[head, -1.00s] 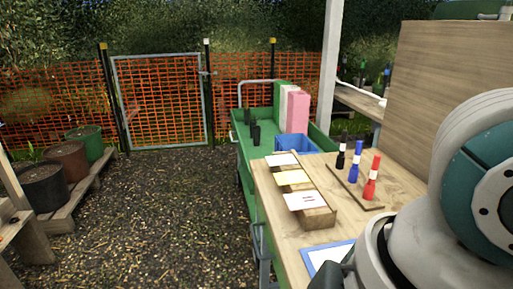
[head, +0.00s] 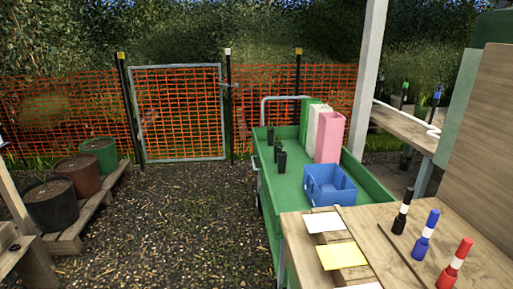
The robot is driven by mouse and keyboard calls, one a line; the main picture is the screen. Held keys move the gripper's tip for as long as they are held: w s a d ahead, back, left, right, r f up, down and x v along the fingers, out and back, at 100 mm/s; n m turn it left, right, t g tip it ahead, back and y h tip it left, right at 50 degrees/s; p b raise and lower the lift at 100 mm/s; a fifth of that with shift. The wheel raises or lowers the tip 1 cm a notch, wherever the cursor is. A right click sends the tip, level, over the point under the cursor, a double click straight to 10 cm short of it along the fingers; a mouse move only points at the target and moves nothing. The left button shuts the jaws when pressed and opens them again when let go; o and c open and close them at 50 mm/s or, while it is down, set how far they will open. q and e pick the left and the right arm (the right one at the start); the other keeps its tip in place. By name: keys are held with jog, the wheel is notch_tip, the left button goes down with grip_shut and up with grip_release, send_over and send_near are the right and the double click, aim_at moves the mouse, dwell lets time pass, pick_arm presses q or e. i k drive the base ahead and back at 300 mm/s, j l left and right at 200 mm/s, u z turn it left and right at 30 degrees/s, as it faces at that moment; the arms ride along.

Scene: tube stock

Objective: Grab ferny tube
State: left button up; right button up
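Several small black tubes stand in a row on the left part of the green tray table. The nearest black tube (head: 282,163) and the one behind it (head: 277,152) are clearest, with small dark plant tops. A farther tube (head: 271,136) stands behind them. They are too small for me to tell which one is ferny. Neither of my grippers is in view.
On the green tray table (head: 270,200) are a blue crate (head: 329,184) and green, white and pink (head: 329,137) upright sleeves. The wooden bench (head: 400,270) holds cards and black, blue and red (head: 455,264) markers. Pots (head: 52,204) stand left; gravel (head: 170,230) is clear.

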aim_at(282, 156)
jog(key=i+j, duration=0.1)
jog(key=i, duration=0.6)
jog(key=i+j+z, duration=0.1)
jog(key=i, duration=0.6)
jog(key=i+j, duration=0.15)
jog(key=i, duration=0.6)
jog(key=i+j+z, duration=0.1)
jog(key=i+z, duration=0.3)
jog(key=i+j+z, duration=0.2)
jog(key=z, duration=0.2)
jog(key=i+j+z, duration=0.6)
jog(key=z, duration=0.25)
jog(key=i+j+z, duration=0.15)
jog(key=j+z, duration=0.25)
jog(key=j, duration=0.15)
